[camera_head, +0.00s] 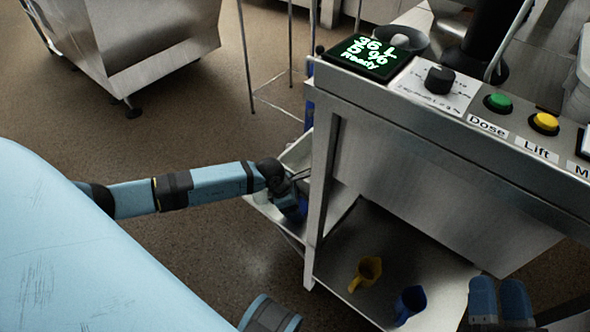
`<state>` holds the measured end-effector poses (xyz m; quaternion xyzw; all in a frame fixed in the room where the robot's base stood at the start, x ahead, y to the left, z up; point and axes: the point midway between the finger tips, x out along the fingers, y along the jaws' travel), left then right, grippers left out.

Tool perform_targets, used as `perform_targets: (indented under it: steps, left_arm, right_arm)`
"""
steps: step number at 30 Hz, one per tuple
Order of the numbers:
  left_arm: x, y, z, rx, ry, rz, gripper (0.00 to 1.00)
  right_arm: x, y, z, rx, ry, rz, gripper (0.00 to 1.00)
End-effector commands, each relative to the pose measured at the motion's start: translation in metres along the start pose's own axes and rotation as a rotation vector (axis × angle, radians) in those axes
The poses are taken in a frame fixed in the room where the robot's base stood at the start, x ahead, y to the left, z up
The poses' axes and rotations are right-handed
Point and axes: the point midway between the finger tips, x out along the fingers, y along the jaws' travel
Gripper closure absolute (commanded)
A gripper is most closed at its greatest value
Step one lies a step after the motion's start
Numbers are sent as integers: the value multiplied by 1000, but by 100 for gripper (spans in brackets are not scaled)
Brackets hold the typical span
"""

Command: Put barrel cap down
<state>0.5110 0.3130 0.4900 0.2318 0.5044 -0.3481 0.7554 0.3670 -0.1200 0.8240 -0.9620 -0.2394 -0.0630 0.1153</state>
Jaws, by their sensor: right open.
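I cannot make out a barrel cap for certain in this view. My right gripper (499,286) is at the bottom right, in front of the machine's lower shelf. Its two blue fingers stand apart, and nothing shows between them. My left arm reaches in from the left, and its gripper (294,192) is beside the machine's left post, over a pale metal tray (264,208). A dark blue shape shows at the left gripper, but its fingers are too small and dark to read, and what they may hold is unclear.
The metal machine (420,165) carries a lit display (370,55), a black knob (440,79), a green button (498,102) and a yellow button (544,123). A yellow jug (366,273) and a blue jug (410,304) stand on its lower shelf (345,240). Open floor lies left.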

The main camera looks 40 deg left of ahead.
Motion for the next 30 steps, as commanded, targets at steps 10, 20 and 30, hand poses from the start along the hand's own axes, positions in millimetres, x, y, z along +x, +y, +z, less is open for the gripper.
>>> perform_targets:
  steps: [10, 20, 30]
  left_arm:
    - [34, 0, -14, 0, 0, 1, 40]
    - [35, 0, -15, 1, 1, 0, 8]
    - [30, 0, -13, 1, 0, 1, 0]
  right_arm:
    - [0, 0, 11, 9, -27, -13, 57]
    - [0, 0, 13, 10, -35, -13, 57]
    - [0, -1, 9, 9, -30, -12, 57]
